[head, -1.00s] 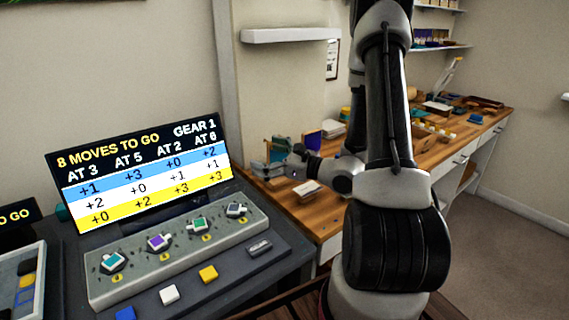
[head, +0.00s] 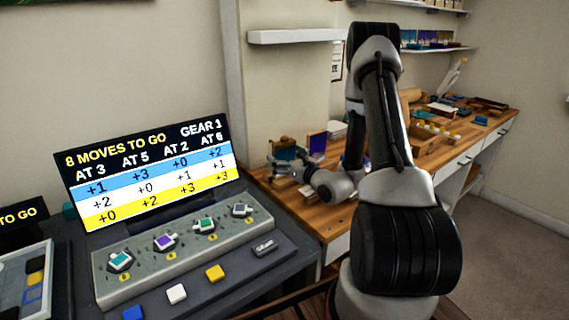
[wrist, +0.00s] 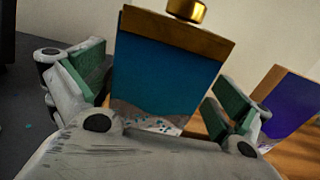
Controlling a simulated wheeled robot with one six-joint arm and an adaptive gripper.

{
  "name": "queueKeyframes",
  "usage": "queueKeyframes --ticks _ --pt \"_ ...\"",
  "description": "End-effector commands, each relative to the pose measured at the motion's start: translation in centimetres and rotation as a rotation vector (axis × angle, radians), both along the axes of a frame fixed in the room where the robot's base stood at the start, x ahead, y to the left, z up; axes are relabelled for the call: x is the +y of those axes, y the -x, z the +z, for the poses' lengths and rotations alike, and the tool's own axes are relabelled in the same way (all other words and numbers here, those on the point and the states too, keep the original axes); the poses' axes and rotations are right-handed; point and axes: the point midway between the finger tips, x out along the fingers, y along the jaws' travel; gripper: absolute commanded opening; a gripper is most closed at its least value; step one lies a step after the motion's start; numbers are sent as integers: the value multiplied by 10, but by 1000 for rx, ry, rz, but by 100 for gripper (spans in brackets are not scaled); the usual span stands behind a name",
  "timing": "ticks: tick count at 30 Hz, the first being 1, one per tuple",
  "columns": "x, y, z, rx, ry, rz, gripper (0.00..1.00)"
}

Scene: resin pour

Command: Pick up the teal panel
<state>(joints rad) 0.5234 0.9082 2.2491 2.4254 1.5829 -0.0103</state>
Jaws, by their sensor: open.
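The teal panel (wrist: 168,78) stands upright in the wrist view, with a wooden strip along its top and a pale speckled lower part. My gripper (wrist: 160,95) is open, with one green-padded finger on each side of the panel. I cannot tell whether either pad touches it. In the head view the panel (head: 284,148) is small at the back left of the wooden bench, with my gripper (head: 285,165) at it. The panel's bottom edge is hidden behind my gripper in the wrist view.
A purple panel (wrist: 290,105) stands close on the right and also shows in the head view (head: 317,143). A brass-coloured round piece (wrist: 187,10) is above the teal panel. The wooden bench (head: 310,220) has bare room in front. A console with a screen (head: 150,170) stands left.

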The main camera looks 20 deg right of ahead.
Motion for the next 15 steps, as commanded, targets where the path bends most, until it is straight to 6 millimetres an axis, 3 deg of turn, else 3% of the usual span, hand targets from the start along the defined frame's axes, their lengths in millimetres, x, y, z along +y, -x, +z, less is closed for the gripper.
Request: queueKeyframes --ticks 5,13,15 --pt "0 0 0 0 0 0 100" --pt "0 0 0 0 0 0 54" --pt "0 0 0 0 0 0 54"
